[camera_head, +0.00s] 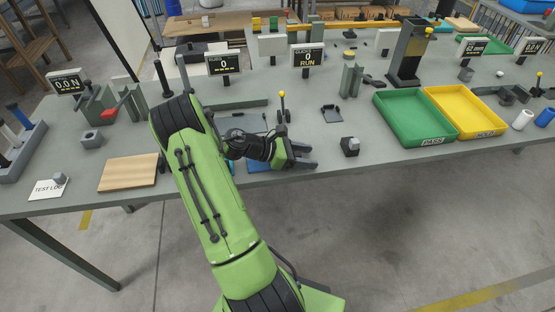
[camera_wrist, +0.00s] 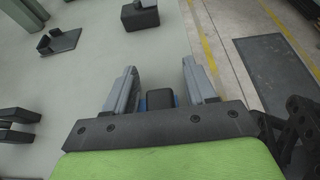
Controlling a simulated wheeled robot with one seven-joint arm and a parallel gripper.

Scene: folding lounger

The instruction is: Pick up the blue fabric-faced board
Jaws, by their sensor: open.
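My gripper (camera_head: 308,156) is low over the front edge of the grey workbench, its fingers pointing right. In the wrist view its two grey fingers (camera_wrist: 161,82) stand apart. A small dark block with blue at its sides (camera_wrist: 160,100) shows between the finger bases; I cannot tell whether it belongs to the gripper or lies below. In the head view a blue flat piece (camera_head: 257,167), likely the blue fabric-faced board, shows beneath my gripper at the bench's front edge. My arm and gripper hide most of it, and its fabric face cannot be made out.
A dark block with a grey top (camera_head: 350,146) stands right of my gripper. A black bracket (camera_head: 332,113) lies behind it. Green (camera_head: 437,138) and yellow (camera_head: 493,129) trays stand to the right. A wooden board (camera_head: 130,172) lies left of my arm. Open floor lies before the bench.

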